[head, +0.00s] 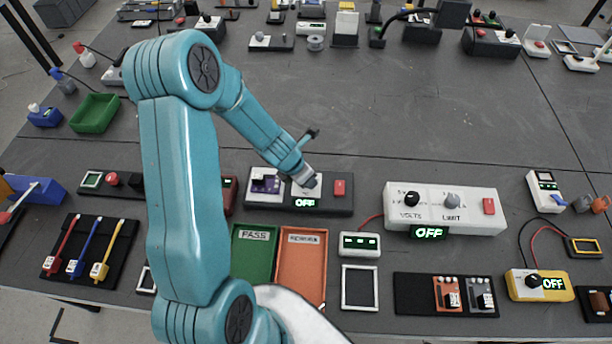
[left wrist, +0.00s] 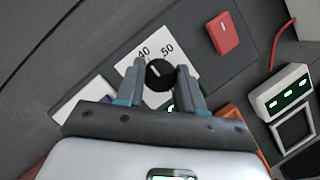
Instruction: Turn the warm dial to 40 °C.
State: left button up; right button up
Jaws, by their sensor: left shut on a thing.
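The warm dial (left wrist: 160,75) is a round black knob with a white mark on a white plate (left wrist: 186,50). The numbers 40 and 50 show on the plate above the knob in the left wrist view. The mark tilts up and left, roughly toward the 40. My left gripper (left wrist: 161,82) is shut on the knob, one finger on each side. In the head view my left gripper (head: 308,178) reaches down onto the dark station (head: 325,206) and hides the knob. The station's display (head: 305,202) reads OFF. My right gripper is not in view.
A red switch (head: 339,187) sits right of the dial, and a purple block (head: 265,184) left of it. A white volts unit (head: 445,207) stands to the right. Green and orange trays (head: 301,262) lie in front.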

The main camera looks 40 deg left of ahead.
aim_at(293, 194)
pick_arm(q)
jog(key=shift+a+r, duration=0.1)
jog(key=shift+a, duration=0.05)
jog(key=o, duration=1)
jog(key=shift+s, duration=0.15)
jog(key=shift+o, duration=0.2)
jog(key=shift+s, duration=0.1)
jog(key=shift+r, duration=0.3)
jog(key=p+v, duration=0.7)
jog(key=v, duration=0.4)
jog(key=shift+s+r+p, duration=0.25)
jog(key=shift+s+p, duration=0.05)
jog(key=shift+p, duration=0.1)
